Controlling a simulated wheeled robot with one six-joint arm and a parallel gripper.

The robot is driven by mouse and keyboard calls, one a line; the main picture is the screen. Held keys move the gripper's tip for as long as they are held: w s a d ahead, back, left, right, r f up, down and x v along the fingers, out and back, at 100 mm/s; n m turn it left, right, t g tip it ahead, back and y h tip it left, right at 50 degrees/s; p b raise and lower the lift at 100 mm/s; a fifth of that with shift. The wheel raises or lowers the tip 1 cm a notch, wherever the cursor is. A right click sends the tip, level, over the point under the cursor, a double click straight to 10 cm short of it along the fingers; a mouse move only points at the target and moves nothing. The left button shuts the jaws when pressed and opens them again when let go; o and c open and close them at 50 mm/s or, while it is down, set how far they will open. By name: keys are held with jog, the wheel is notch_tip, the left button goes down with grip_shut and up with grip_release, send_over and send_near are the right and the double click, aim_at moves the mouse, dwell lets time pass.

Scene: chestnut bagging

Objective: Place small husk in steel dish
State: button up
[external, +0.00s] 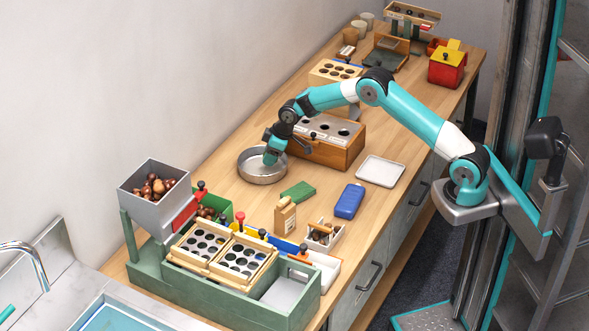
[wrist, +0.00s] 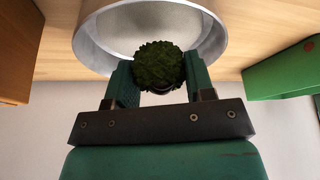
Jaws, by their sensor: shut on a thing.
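The small husk (wrist: 158,72) is a round, dark green, spiky ball in the wrist view. My gripper (wrist: 157,82) is shut on it, with one green finger on each side. The steel dish (wrist: 205,15) is a round, shallow metal pan, seen behind the husk in the wrist view. In the external view the steel dish (external: 258,177) sits on the wooden bench, left of the wooden box with holes. My gripper (external: 272,157) is over the dish's right part there. The husk cannot be made out in the external view. I cannot tell whether it touches the dish.
A wooden box with round holes (external: 340,153) stands close right of the dish. A green block (external: 298,192), blue case (external: 349,201) and white tray (external: 381,171) lie in front. A grey hopper of chestnuts (external: 143,183) stands at left. Bare bench lies left of the dish.

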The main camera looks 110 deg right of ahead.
jog(key=shift+f, duration=1.85)
jog(key=shift+f, duration=0.2)
jog(key=o, duration=0.6)
jog(key=shift+o, duration=0.2)
